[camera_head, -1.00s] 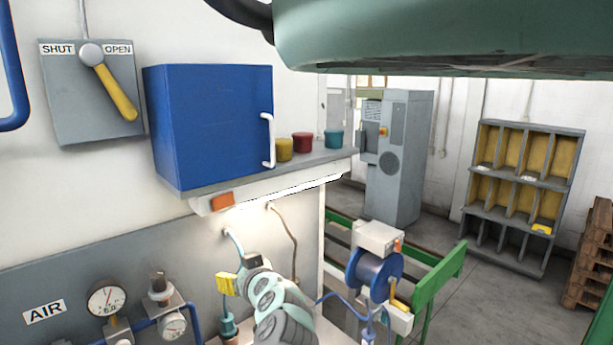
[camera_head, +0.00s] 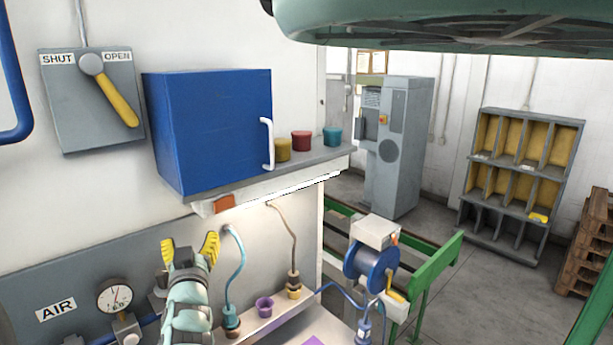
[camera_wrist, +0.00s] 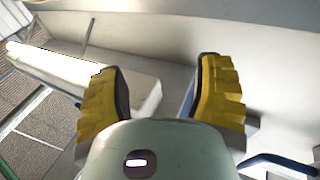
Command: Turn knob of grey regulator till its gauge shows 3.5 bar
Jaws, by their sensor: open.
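My gripper (camera_head: 189,243) points up in the head view, with its two yellow fingers spread and nothing between them. In the wrist view, the fingers (camera_wrist: 162,85) are also apart and empty. A round white gauge (camera_head: 115,298) is on the panel, left of my gripper; its needle shows, but the reading is too small to tell. A grey fitting (camera_head: 158,288), perhaps the regulator, shows just left of my gripper, partly hidden behind it. Its knob and the smaller gauge below are covered by my gripper and arm. No knob is recognisable in the wrist view.
The AIR sign (camera_head: 56,308) is left of the gauge. A blue cabinet (camera_head: 208,130) and shelf (camera_head: 300,163) overhang the panel. A hose reel (camera_head: 372,262) stands further right.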

